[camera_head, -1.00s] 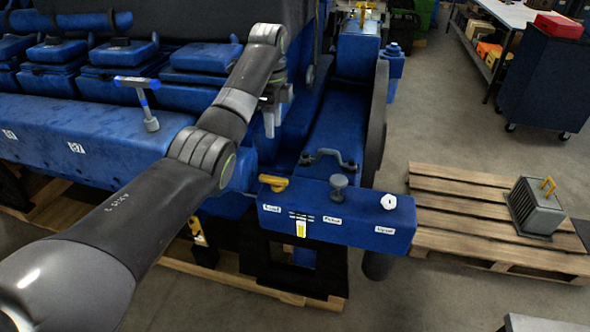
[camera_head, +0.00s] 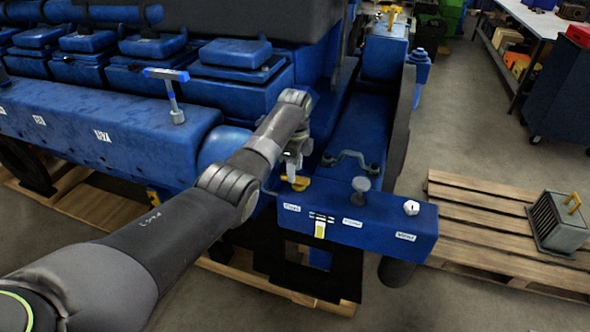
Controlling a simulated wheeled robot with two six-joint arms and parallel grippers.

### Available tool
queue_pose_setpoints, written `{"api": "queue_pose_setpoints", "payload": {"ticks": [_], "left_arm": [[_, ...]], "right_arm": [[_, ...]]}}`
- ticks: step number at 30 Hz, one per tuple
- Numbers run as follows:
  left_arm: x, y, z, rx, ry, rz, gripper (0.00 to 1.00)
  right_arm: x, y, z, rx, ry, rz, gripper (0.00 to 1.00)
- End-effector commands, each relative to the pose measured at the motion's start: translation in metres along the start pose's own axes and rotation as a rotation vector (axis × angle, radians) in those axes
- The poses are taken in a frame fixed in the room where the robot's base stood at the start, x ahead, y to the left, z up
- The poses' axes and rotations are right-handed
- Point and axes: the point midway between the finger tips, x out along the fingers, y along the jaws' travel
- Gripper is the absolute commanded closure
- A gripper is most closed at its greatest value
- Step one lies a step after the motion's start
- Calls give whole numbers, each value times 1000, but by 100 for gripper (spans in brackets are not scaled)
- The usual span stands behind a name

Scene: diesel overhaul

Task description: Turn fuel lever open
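The fuel lever appears to be the yellow handle (camera_head: 297,183) at the left end of the blue control box (camera_head: 370,232). White labels sit on the box's front face; their print is too blurred to read surely. My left gripper (camera_head: 292,177) points down right at the yellow handle. Its fingers are small and partly overlap the handle, so I cannot tell whether they touch or grip it. My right gripper is out of view.
A grey knob (camera_head: 361,185) and a white knob (camera_head: 411,208) stand on the box top. A blue T-handled tool (camera_head: 172,90) stands on the engine. A pallet (camera_head: 478,225) with a grey finned unit (camera_head: 560,222) is at right.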

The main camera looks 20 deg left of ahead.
Motion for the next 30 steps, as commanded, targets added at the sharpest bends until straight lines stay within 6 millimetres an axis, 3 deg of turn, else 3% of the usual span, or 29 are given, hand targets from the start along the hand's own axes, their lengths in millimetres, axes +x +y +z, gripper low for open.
{"api": "queue_pose_setpoints", "payload": {"ticks": [6, 15, 24, 30], "left_arm": [[18, 0, -1, 0, 0, -1, 60], [20, 0, 0, 0, 0, -2, 60], [20, 0, 0, 0, 0, -2, 98], [20, 0, 0, -5, 0, -1, 100]], "right_arm": [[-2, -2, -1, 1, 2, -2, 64], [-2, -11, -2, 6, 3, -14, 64], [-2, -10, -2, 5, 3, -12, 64], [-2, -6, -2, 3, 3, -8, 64]]}}
